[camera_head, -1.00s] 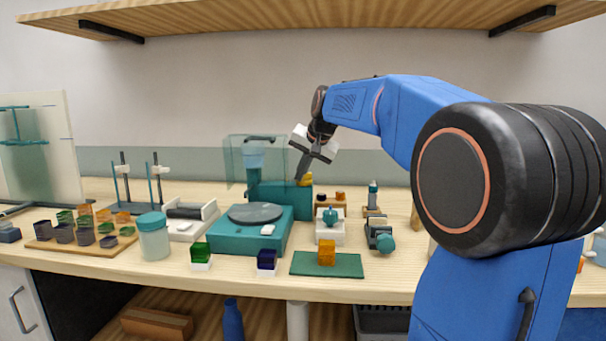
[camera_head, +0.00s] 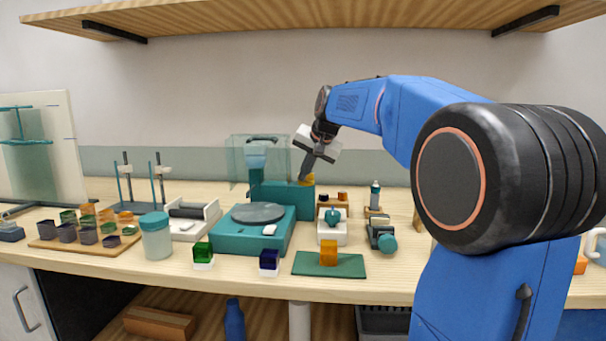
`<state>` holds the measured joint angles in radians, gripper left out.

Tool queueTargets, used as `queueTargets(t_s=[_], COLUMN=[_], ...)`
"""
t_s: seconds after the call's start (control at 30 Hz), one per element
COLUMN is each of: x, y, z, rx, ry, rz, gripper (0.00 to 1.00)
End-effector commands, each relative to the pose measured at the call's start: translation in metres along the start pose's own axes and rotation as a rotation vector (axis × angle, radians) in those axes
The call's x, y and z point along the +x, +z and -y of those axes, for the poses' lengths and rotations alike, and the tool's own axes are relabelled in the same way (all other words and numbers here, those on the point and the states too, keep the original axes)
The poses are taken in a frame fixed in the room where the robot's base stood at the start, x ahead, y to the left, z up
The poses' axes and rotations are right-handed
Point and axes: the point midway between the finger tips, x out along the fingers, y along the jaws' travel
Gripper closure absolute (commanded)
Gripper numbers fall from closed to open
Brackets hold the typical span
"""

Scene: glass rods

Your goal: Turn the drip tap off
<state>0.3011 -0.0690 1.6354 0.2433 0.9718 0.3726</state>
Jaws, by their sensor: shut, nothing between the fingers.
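The drip tap (camera_head: 309,179) is a small yellow-orange knob on top of the teal machine's raised block (camera_head: 286,198), in the middle of the bench. My gripper (camera_head: 304,177) is shut, with nothing between its fingers. It points down and slightly left, its fingertips at the knob's left side, touching it or very close. The fingers hide part of the knob, so I cannot tell its exact turn position.
A clear splash shield (camera_head: 238,160) stands left of my gripper. A lidded jar (camera_head: 156,237), a green mat (camera_head: 312,264) with an orange block (camera_head: 328,252), and small teal and white devices (camera_head: 332,228) stand in front. A wooden shelf (camera_head: 300,15) hangs above.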

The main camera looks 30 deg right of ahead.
Motion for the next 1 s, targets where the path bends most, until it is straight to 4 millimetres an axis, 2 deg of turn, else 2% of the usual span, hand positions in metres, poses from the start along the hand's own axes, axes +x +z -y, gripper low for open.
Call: queueTargets(t_s=[0.27,0.43,0.57,1.0], x=[0.001,-0.011,-0.033,-0.121], y=[-0.008,-0.009,-0.008,-0.005], z=[-0.005,-0.005,-0.004,-0.002], rx=[0.001,0.001,0.000,-0.001], ry=[0.002,0.001,-0.001,-0.002], rz=[-0.003,-0.006,-0.007,-0.002], gripper=[1.00,1.00,1.00,1.00])
